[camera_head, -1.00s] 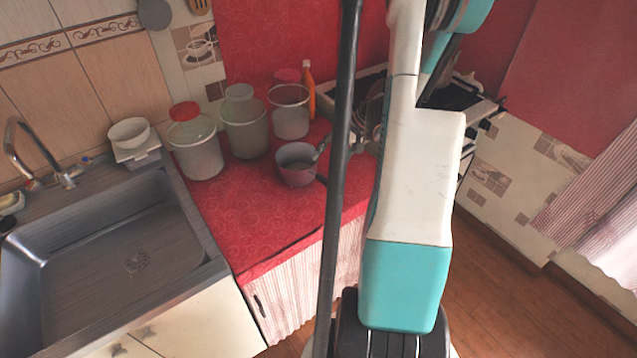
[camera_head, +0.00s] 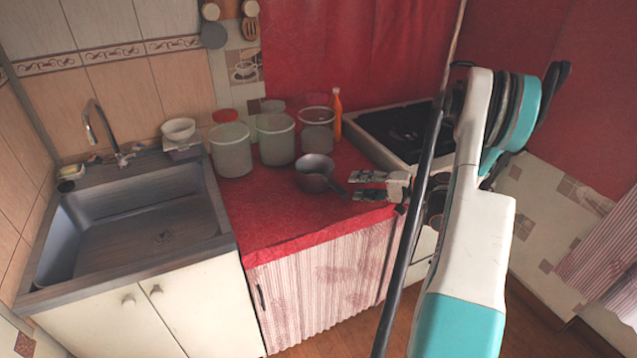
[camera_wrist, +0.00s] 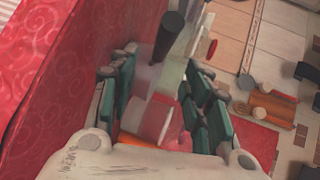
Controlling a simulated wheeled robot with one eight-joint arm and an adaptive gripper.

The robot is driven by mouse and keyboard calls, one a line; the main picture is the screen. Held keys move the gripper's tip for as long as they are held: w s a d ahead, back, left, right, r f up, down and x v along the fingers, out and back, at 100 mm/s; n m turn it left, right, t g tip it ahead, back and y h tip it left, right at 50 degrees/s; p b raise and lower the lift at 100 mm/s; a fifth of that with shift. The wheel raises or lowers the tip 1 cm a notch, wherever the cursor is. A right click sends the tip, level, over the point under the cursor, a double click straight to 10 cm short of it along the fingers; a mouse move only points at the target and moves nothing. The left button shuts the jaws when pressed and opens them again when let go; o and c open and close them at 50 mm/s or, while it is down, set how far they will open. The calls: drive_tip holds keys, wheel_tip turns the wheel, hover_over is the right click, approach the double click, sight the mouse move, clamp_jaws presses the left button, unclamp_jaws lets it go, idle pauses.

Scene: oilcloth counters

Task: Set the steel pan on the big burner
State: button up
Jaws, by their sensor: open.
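The steel pan (camera_head: 314,170) stands upright on the red counter, in front of the jars. Its dark handle (camera_head: 335,190) points right, toward my gripper. My gripper (camera_head: 355,184) is open and empty, just right of the pan by the handle's end. In the wrist view, my gripper's fingers (camera_wrist: 160,85) are spread, and a dark rod that looks like the handle (camera_wrist: 169,36) shows ahead between their tips. I see no contact. The stove (camera_head: 376,150) stands to the right, with a dark top. Its burners are too dark to tell apart, and my arm partly covers it.
Several lidded jars (camera_head: 274,140) and an orange bottle (camera_head: 337,112) stand behind the pan. The sink (camera_head: 130,220) is at left, with a white bowl (camera_head: 178,129) at its back corner. The red counter (camera_head: 258,215) is clear in front of the pan.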

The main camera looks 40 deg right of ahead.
sight(335, 185)
drive_tip(key=b+x, duration=0.1)
drive_tip(key=x, duration=0.3)
drive_tip(key=b+x, duration=0.2)
drive_tip(key=x, duration=0.2)
drive_tip(key=shift+w+a+f, duration=0.1)
drive_tip(key=shift+w+a, duration=0.1)
drive_tip(key=shift+a, duration=0.2)
clamp_jaws()
